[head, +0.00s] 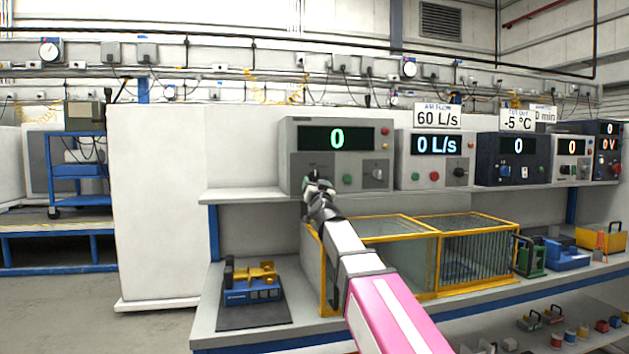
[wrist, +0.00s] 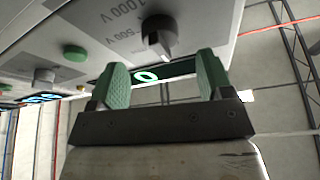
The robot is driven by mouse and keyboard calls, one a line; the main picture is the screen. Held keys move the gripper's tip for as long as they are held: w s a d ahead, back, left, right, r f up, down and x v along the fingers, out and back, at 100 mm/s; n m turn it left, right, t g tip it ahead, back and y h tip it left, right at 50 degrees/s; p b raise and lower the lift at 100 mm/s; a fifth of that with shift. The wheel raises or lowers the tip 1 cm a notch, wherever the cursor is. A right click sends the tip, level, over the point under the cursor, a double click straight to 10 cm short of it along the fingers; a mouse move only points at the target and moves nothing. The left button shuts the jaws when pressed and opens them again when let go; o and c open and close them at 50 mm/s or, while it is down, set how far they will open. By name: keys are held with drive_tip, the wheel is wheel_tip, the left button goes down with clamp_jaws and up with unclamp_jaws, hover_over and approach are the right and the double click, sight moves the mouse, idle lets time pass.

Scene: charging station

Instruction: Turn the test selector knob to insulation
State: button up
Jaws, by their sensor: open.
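The leftmost tester (head: 289,150), a grey box with a dark display reading 0, stands on the shelf. A dark knob with a pale pointer (wrist: 158,35) is close in the wrist view, with "1000 V" and "500 V" printed beside it. Another knob (head: 378,174) is at the tester's lower right in the head view. No insulation label is readable, so I cannot tell which knob is the test selector. My gripper (head: 318,185) is in front of the tester's lower left. In the wrist view its green-padded fingers (wrist: 161,78) are open and empty, apart from the voltage-marked knob.
A green button (wrist: 75,53) sits beside the voltage-marked knob. Other instruments (head: 435,160) line the shelf to the right. A yellow-framed cage (head: 437,262) stands on the bench below my arm, with a blue and yellow fixture (head: 250,293) to its left.

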sight(315, 179)
drive_tip(key=x, duration=0.5)
drive_tip(key=shift+s, duration=0.1)
drive_tip(key=c, duration=0.9)
